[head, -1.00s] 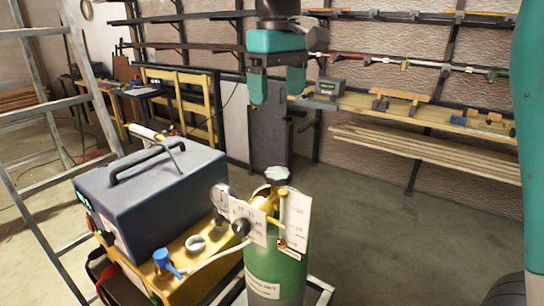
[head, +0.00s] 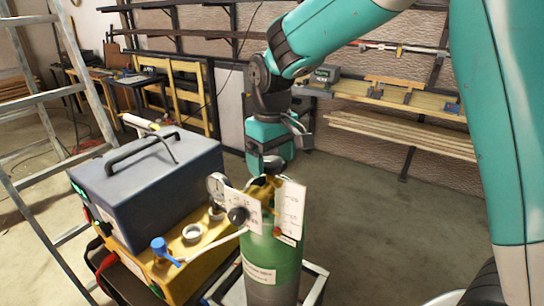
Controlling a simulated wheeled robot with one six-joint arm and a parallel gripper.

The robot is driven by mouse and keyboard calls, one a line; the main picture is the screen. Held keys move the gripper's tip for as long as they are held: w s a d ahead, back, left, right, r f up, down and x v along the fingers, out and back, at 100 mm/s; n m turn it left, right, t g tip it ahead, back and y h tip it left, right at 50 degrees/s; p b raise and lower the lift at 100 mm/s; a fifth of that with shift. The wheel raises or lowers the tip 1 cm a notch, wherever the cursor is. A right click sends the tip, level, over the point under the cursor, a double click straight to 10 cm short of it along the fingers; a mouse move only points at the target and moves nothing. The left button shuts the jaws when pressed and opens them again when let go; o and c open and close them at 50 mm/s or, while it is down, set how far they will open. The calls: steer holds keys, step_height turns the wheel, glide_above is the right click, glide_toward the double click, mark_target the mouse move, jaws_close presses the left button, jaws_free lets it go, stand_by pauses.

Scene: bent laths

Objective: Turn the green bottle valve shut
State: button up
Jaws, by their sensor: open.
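The green gas bottle (head: 272,262) stands upright in the lower middle of the head view. Its dark valve handwheel (head: 271,165) sits on top, above the brass fittings, partly hidden by the gripper. My gripper (head: 270,166) is directly above the bottle, pointing down.
A gauge (head: 217,186) and white scale cards (head: 290,208) stick out around the valve. A dark blue welding unit (head: 150,180) on a yellow base is close on the left. A metal ladder (head: 25,130) stands at the far left. Open floor lies to the right.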

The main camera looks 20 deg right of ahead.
steer(key=shift+f, duration=0.1)
steer(key=c, duration=0.9)
